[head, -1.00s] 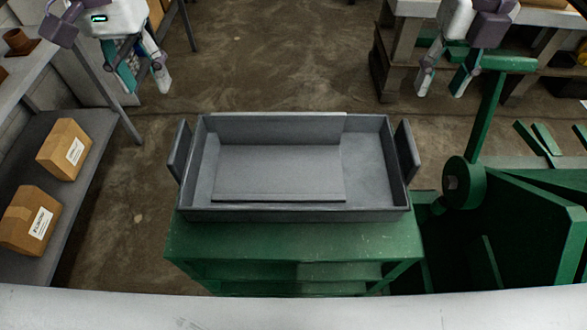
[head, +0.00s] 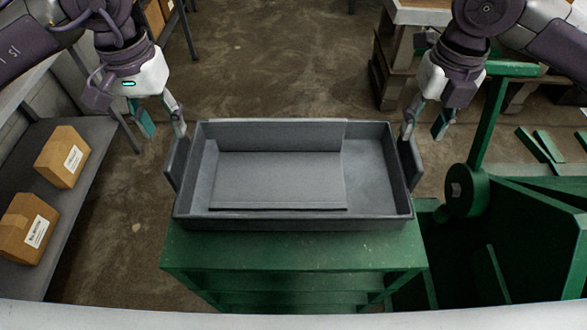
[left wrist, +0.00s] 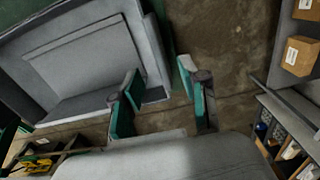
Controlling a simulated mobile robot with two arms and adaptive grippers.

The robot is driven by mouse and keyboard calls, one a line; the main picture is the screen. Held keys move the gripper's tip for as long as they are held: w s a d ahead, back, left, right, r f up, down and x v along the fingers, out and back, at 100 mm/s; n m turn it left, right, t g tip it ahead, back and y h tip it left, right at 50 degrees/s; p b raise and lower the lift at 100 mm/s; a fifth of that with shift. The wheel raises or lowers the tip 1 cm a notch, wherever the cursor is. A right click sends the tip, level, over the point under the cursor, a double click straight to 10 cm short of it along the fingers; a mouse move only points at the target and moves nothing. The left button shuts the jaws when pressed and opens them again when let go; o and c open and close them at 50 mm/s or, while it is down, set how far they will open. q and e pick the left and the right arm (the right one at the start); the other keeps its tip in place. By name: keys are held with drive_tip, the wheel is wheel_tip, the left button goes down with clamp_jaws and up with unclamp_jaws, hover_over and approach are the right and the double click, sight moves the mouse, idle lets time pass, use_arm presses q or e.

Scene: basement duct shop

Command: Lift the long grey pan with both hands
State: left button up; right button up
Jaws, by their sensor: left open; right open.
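The long grey pan (head: 375,175) sits on top of a green stand (head: 290,250). It has an upright handle plate at each short end, and an L-shaped grey sheet piece (head: 278,180) lies inside it. My left gripper (head: 165,130) is open and empty, at the top of the pan's left handle (head: 174,165). In the left wrist view, the open fingers (left wrist: 162,100) are close to the pan's end (left wrist: 155,60). My right gripper (head: 424,130) is open and empty, just above the right handle (head: 411,162). Whether either touches its handle cannot be told.
Cardboard boxes (head: 62,157) sit on a grey shelf at the left. A green machine (head: 530,230) stands close to the right of the stand. A pale edge (head: 300,312) runs across the front. Bare concrete floor (head: 270,60) lies behind the pan.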

sight(173, 146)
use_arm(q)
wheel_tip(173, 146, down, 7)
drive_tip(key=shift+r, duration=0.2)
use_arm(e)
wheel_tip(173, 146, down, 7)
drive_tip(key=shift+r, duration=0.2)
use_arm(q)
clamp_jaws()
use_arm(e)
clamp_jaws()
drive_tip(key=shift+r, duration=0.1)
